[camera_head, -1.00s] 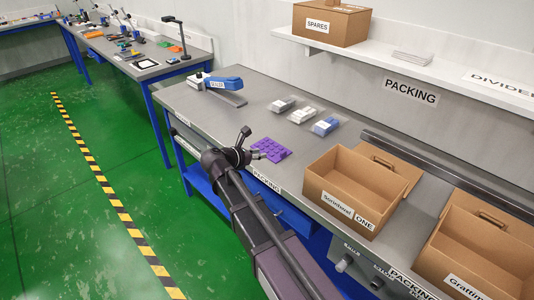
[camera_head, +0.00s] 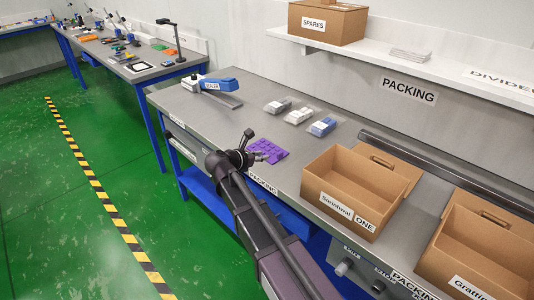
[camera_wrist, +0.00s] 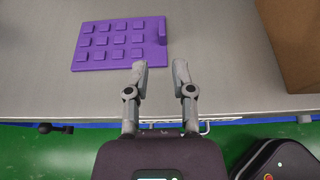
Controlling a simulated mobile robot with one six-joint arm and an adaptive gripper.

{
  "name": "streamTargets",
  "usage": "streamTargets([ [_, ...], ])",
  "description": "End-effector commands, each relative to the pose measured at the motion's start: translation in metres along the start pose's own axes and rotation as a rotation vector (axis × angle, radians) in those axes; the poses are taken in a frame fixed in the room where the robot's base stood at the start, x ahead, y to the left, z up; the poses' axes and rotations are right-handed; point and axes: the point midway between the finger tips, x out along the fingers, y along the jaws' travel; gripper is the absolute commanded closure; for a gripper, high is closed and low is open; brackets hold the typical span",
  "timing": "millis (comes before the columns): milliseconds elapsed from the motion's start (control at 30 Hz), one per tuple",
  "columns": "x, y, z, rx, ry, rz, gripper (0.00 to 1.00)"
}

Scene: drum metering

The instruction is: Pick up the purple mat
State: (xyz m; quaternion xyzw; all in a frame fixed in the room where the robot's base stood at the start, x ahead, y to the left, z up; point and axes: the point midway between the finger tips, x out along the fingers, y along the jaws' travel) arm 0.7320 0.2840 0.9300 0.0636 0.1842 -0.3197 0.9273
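The purple mat (camera_head: 268,150) lies flat on the grey packing bench, near its front edge. In the wrist view the mat (camera_wrist: 120,43) shows several raised square pads and a raised block at its right end. My gripper (camera_wrist: 160,68) is open and empty, its two fingers apart over the bench's front edge. The fingertips are just short of the mat's near edge, toward its right end. In the head view my gripper (camera_head: 259,157) is beside the mat, and my arm hides part of the bench front.
An open cardboard box (camera_head: 342,204) labelled ONE stands right of the mat, with another box (camera_head: 484,245) beyond it. Several small bagged packs (camera_head: 300,115) lie behind the mat. A blue and white sealer (camera_head: 212,86) sits at the far left. Bare bench (camera_head: 230,125) lies around the mat.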

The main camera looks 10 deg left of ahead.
Motion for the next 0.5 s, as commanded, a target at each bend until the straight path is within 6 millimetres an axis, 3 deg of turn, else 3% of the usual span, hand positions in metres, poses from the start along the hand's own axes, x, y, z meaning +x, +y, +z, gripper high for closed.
streamTargets([
  [300, 0.046, 0.001, -0.002, 0.0, 0.001, -0.001, 0.69],
  [500, 0.054, 0.001, -0.001, -0.001, 0.001, 0.001, 0.69],
])
